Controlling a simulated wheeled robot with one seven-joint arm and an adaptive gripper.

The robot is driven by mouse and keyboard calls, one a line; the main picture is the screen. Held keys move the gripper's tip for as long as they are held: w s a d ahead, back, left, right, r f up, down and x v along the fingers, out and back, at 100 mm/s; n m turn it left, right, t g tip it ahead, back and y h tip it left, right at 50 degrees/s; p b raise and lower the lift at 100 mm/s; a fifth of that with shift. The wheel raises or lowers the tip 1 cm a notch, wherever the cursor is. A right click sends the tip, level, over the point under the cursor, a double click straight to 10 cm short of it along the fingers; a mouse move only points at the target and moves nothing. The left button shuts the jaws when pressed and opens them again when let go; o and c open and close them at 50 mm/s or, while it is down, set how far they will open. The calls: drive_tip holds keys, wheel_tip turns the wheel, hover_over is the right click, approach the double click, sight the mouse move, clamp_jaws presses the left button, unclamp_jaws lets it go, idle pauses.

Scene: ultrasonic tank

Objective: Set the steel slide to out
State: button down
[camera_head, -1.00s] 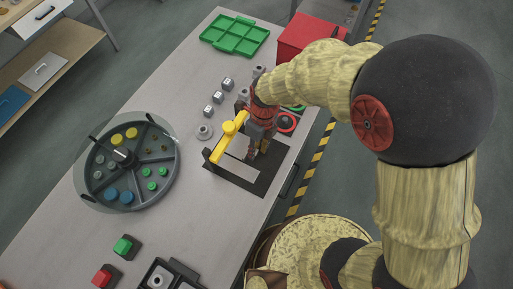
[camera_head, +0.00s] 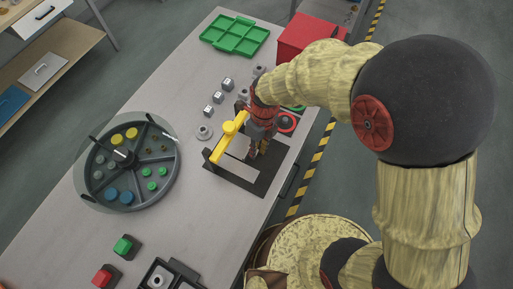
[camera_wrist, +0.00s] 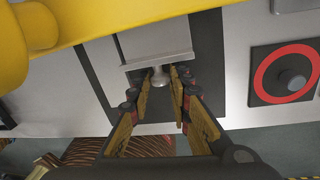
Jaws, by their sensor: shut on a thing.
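The steel slide (camera_head: 239,147) is a flat grey plate on a dark base (camera_head: 262,184), under a yellow bridge (camera_head: 222,148). In the wrist view, the slide (camera_wrist: 155,42) lies ahead of the fingers, with a small round knob (camera_wrist: 160,77) on its near edge. My gripper (camera_head: 254,154) points down at the slide's right end. In the wrist view, my gripper (camera_wrist: 163,82) has its fingers on both sides of the knob and is shut on it. The fingers hide part of the knob and plate in the head view.
A red-ringed button (camera_head: 287,122) stands close right of my gripper. Small grey blocks (camera_head: 218,97) stand behind the bridge. A round sorting tray (camera_head: 101,191) is at left, a green tray (camera_head: 236,35) at the back, and a red box (camera_head: 305,38) at back right.

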drive_tip(key=s+d+p, duration=0.1)
drive_tip(key=d, duration=0.2)
drive_tip(key=s+d+p, duration=0.1)
drive_tip(key=d+p, duration=0.1)
drive_tip(key=d, duration=0.1)
drive_tip(key=s+d+p, duration=0.1)
drive_tip(key=s+d, duration=0.1)
drive_tip(key=d, duration=0.1)
drive_tip(key=shift+d+r+p, duration=0.1)
drive_tip(key=shift+d+p, duration=0.25)
drive_tip(key=shift+s+d, duration=0.15)
drive_tip(key=shift+d, duration=0.15)
drive_tip(key=c, duration=1.8)
unclamp_jaws()
drive_tip(key=shift+d, duration=0.2)
drive_tip(key=shift+o, duration=0.8)
drive_tip(key=shift+a, duration=0.1)
drive_tip(key=shift+r, duration=0.2)
wheel_tip(320, 180, up, 11)
drive_tip(key=w+d, duration=0.1)
drive_tip(key=shift+w, duration=0.3)
